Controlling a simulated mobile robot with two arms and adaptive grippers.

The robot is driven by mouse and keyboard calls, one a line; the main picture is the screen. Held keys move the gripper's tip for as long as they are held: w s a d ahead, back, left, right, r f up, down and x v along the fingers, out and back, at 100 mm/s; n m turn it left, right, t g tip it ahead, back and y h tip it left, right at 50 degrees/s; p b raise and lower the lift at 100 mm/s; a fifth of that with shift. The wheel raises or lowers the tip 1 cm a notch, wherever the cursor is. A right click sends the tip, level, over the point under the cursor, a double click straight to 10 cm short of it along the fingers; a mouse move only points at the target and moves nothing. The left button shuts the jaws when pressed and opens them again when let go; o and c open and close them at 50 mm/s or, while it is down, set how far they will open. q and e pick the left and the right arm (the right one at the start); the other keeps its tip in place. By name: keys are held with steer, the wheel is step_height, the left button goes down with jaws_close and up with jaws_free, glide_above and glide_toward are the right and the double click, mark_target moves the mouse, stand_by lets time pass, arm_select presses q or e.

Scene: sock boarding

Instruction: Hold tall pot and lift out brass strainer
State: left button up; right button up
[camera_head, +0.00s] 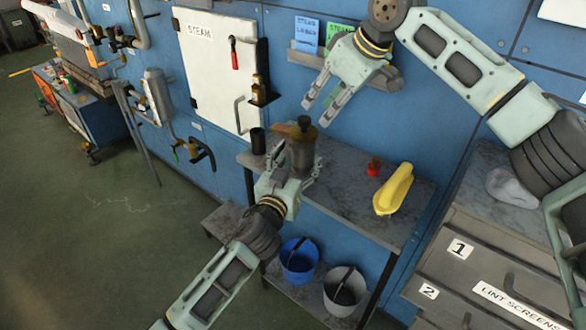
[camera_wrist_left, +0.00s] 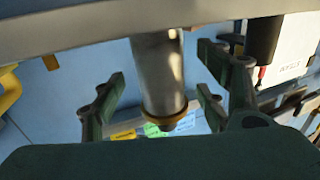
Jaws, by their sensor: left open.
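The tall pot (camera_head: 302,156) is a grey metal cylinder standing upright on the grey shelf top. The brass strainer (camera_head: 293,131) sits in its mouth, with a dark knob on top. My left gripper (camera_head: 293,170) is open, with a finger on each side of the pot. In the left wrist view the pot (camera_wrist_left: 160,70) appears inverted between the spread fingers, with visible gaps on both sides and the brass rim (camera_wrist_left: 168,123) towards the bottom. My right gripper (camera_head: 317,111) is open and empty, above and slightly right of the strainer, pointing down-left.
A dark cup (camera_head: 258,141) stands left of the pot. A small red item (camera_head: 374,167) and a yellow object (camera_head: 394,189) lie to the right on the shelf top (camera_head: 345,185). Blue (camera_head: 299,262) and grey (camera_head: 344,291) buckets stand below. A white steam cabinet (camera_head: 212,65) is behind left.

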mark_target(300, 158)
arm_select(q)
steer(key=shift+x, duration=1.75)
steer(key=shift+c, duration=0.5)
